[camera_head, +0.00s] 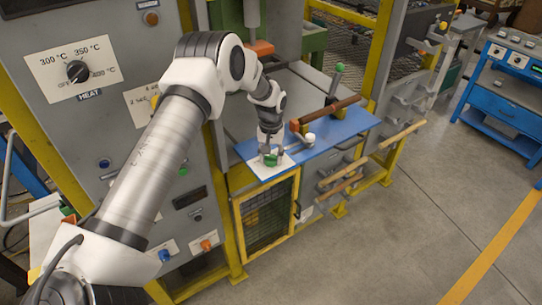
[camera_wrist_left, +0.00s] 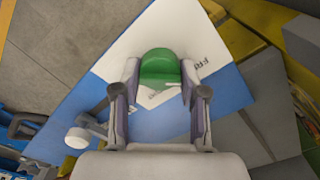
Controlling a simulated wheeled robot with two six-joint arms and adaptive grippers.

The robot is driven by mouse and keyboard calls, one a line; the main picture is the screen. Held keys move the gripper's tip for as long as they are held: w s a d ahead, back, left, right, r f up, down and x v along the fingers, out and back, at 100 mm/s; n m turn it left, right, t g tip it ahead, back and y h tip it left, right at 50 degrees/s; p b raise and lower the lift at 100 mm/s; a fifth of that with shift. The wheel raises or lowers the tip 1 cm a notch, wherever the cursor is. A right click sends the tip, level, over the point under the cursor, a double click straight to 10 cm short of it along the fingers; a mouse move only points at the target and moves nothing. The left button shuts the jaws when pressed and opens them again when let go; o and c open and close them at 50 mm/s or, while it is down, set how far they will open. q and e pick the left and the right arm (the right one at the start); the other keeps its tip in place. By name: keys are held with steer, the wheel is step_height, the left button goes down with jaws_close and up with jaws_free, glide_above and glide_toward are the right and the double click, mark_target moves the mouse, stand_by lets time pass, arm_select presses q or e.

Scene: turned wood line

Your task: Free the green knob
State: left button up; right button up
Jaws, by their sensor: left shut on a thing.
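The green knob (camera_wrist_left: 160,66) sits between the two fingers of my left gripper (camera_wrist_left: 160,92) in the left wrist view, over a white label with partly hidden lettering. In the head view the green knob (camera_head: 271,159) shows at the tip of my left gripper (camera_head: 268,154), low over the white label (camera_head: 262,168) on the blue bench top (camera_head: 335,133). My left gripper is shut on the knob. The fingers hide its sides, and I cannot tell what is beneath it. My right gripper is not in view.
A white-knobbed lever (camera_head: 309,138) stands just right of the gripper and also shows in the left wrist view (camera_wrist_left: 78,138). A brown bar (camera_head: 333,111) and a green-topped lever (camera_head: 338,72) are behind it. A grey control panel (camera_head: 105,130) stands left. Open floor lies right.

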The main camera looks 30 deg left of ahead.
mark_target(271, 156)
arm_select(q)
steer(key=shift+s+f, duration=0.15)
steer(key=o, duration=1.1)
steer(key=shift+o, duration=0.2)
steer(key=shift+r, duration=0.45)
step_height(271, 156, up, 11)
steer(key=shift+r, duration=0.15)
